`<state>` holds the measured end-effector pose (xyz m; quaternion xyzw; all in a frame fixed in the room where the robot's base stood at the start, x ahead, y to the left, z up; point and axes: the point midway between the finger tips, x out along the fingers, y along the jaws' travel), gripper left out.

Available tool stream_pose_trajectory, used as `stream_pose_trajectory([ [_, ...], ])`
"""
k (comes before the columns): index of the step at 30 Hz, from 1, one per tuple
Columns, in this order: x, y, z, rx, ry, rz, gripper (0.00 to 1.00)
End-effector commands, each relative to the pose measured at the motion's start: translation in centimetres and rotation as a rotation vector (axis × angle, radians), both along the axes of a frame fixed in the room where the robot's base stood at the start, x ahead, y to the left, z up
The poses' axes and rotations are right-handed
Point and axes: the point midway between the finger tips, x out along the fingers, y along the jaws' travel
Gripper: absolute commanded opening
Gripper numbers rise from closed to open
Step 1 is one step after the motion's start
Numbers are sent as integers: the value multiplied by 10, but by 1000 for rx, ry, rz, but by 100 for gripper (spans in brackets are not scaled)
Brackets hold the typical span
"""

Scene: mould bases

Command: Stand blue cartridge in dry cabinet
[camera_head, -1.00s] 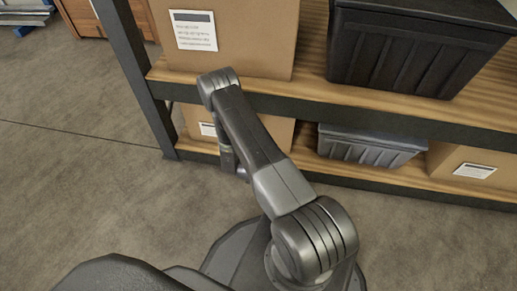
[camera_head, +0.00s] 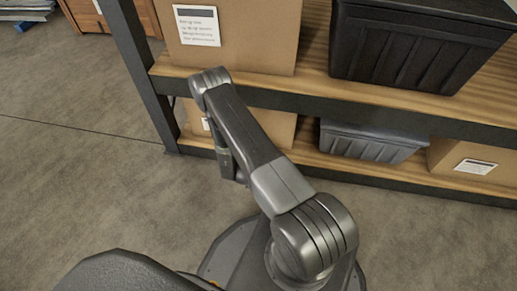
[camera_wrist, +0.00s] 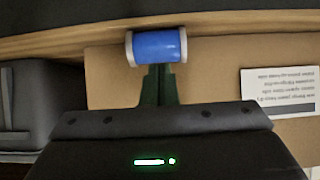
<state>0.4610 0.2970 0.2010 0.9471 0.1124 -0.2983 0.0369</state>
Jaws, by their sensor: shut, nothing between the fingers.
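The blue cartridge (camera_wrist: 157,46), a blue cylinder with white ends, lies sideways across the picture in the wrist view, just beyond my fingertips. It is close against the wooden shelf edge in that view; I cannot tell whether it touches it. My gripper (camera_wrist: 158,70) has its dark green fingers shut and empty, pointing at the cartridge. I cannot tell whether the fingertips touch it. In the head view, my arm hides the gripper, and the cartridge does not show. I cannot make out a dry cabinet in either view.
A shelf rack (camera_head: 277,97) stands in front of my arm. It holds cardboard boxes (camera_head: 265,40), a black bin (camera_head: 420,42) and a grey bin (camera_head: 370,142). A wooden furniture piece (camera_head: 86,15) stands far left. The concrete floor (camera_head: 75,180) at left is clear.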

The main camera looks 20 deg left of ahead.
Motion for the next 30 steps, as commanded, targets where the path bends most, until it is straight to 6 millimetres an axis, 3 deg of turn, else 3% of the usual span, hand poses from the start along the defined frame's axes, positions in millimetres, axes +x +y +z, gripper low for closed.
stream_pose_trajectory([
  [3, -29, -6, 2, -4, 0, 7, 0],
  [9, -61, -13, 2, -1, 0, 3, 0],
  [15, -74, -17, 2, 0, -2, 1, 0],
  [23, -75, -18, 1, 2, -3, 0, 0],
  [24, -75, -18, 1, 2, -3, 0, 2],
  [30, -63, -22, -2, 8, -16, -19, 41],
])
